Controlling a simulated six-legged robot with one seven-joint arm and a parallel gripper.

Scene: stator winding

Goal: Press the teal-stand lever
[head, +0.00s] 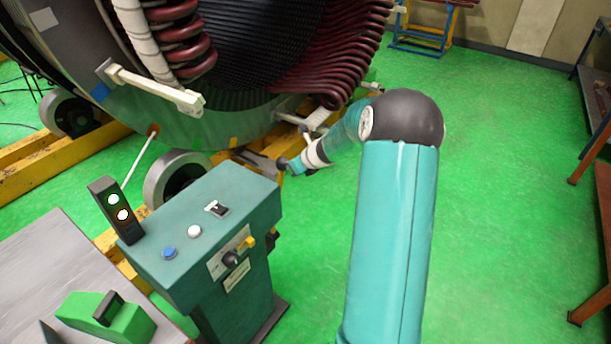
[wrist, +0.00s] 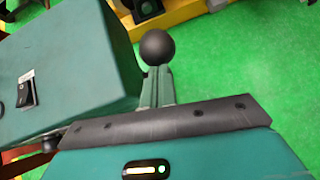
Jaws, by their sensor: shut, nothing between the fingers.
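The teal stand (head: 225,215) is left of my arm in the head view, and its top fills the left of the wrist view (wrist: 75,70). A black ball knob (wrist: 157,47), apparently the lever's end, shows right of the stand, just past my fingertips. It is a small dark spot in the head view (head: 283,162). Its shaft is hidden, and I cannot tell whether the fingers touch it. My gripper (wrist: 156,82) is shut and empty, beside the stand's far right corner. It also shows in the head view (head: 294,166).
A large stator (head: 245,50) with red coils stands behind on yellow beams (head: 20,180). A grey table (head: 45,260) with a green block (head: 105,318) is at the lower left. A two-light box (head: 117,208) stands by the stand. Green floor is free on the right.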

